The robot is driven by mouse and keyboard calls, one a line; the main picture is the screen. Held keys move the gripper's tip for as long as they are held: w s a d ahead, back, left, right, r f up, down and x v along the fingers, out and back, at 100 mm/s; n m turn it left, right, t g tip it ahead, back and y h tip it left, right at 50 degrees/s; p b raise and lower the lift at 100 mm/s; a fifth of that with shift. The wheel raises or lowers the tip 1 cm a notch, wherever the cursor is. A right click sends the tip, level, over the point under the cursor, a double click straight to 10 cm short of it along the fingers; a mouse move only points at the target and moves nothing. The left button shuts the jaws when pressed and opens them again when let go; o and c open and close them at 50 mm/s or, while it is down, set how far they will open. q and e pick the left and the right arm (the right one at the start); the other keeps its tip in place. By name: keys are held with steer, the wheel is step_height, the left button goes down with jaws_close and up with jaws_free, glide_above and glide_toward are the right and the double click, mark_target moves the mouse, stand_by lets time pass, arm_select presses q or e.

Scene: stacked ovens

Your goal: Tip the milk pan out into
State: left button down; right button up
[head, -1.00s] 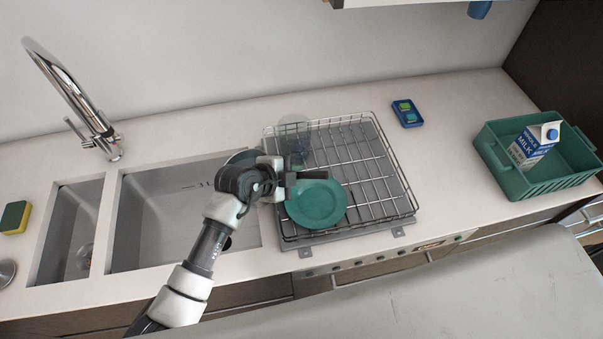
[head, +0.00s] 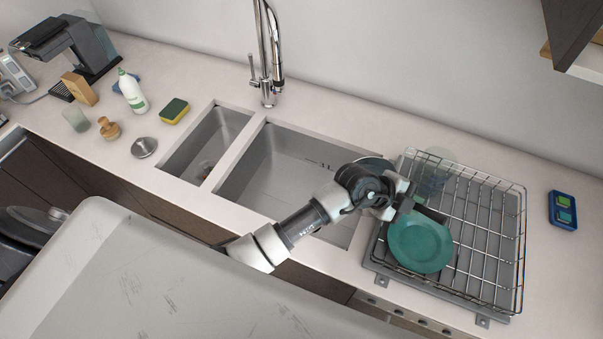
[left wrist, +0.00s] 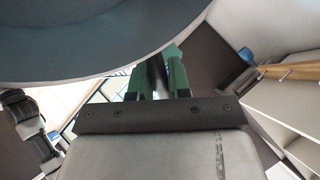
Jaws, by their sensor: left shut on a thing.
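In the left wrist view, something dark, like a handle, lies between the green fingers (left wrist: 157,82). A round, dark grey-blue thing with a paler rim, likely the milk pan (left wrist: 90,35), fills the top of that view. In the head view only a dark round edge (head: 374,162) shows behind the gripper, over the basin's right side. Its contents are hidden. My right gripper is not in view.
A wire dish rack (head: 495,235) holds the plate and a clear glass (head: 438,165). A tall faucet (head: 266,60) stands behind the sink. A small basin (head: 210,145) is left of the large one. A sponge (head: 174,111) and white bottle (head: 131,92) stand further left.

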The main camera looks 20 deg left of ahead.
arm_select(q)
steer(key=shift+s+a+r+h+b, duration=0.1)
steer(key=shift+a+r+h+b, duration=0.1)
steer(key=shift+a+h, duration=0.25)
steer(key=shift+s+a+r+h+b, duration=0.15)
steer(key=shift+a+h, duration=0.1)
steer(key=shift+a, duration=0.4)
steer(key=shift+a+f, duration=0.1)
steer(key=a+b, duration=0.1)
steer(key=a+h, duration=0.1)
steer(key=a+b, duration=0.1)
steer(key=shift+s+f+n+t+h+b, duration=0.1)
steer(key=shift+f+n+t+h+b, duration=0.2)
steer(key=shift+h, duration=0.1)
steer(key=shift+d, duration=0.1)
stand_by(0.5)
